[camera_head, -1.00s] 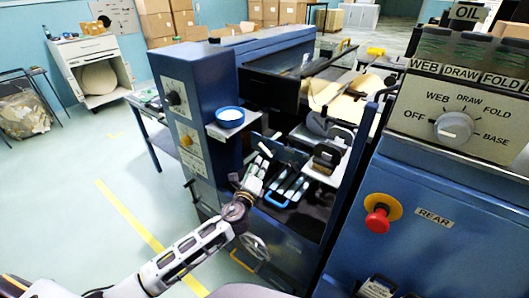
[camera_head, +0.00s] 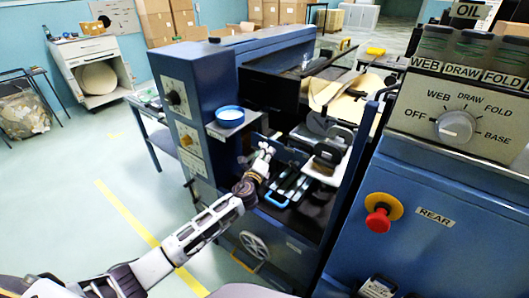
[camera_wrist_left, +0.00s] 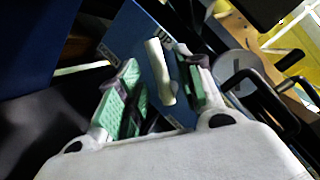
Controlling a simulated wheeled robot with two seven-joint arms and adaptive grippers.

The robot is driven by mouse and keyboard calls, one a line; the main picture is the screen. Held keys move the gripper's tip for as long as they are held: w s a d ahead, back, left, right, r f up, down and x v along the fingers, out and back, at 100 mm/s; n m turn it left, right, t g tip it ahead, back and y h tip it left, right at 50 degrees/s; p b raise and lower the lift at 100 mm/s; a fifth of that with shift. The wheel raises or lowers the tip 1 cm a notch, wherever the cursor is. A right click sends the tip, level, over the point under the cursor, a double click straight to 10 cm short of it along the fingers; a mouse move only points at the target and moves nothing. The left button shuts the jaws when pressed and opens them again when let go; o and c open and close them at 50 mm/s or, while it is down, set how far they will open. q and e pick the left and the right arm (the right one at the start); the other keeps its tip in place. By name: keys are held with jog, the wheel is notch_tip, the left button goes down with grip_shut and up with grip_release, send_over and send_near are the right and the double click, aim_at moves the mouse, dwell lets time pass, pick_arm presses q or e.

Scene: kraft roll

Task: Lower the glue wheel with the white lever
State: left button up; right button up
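The white lever (camera_wrist_left: 160,72) stands in front of a blue plate in the left wrist view, between the two green-padded fingers. My left gripper (camera_wrist_left: 160,80) is open with a finger on either side of it; I see a gap and cannot tell any contact. In the head view my left gripper (camera_head: 264,155) is inside the machine bay, covering most of the lever. A grey round disc (camera_wrist_left: 236,72) shows to the right in the wrist view; I cannot tell whether it is the glue wheel. My right gripper is not in view.
A blue-handled tray (camera_head: 276,200) lies just right of the gripper. A blue-rimmed bowl (camera_head: 230,114) sits on a shelf above left. Dark rollers (camera_head: 328,155) stand to the right. The rear cabinet with a red button (camera_head: 378,220) bounds the right; floor is open at left.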

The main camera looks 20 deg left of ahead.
pick_arm(q)
jog(key=shift+w, duration=0.75)
grip_shut()
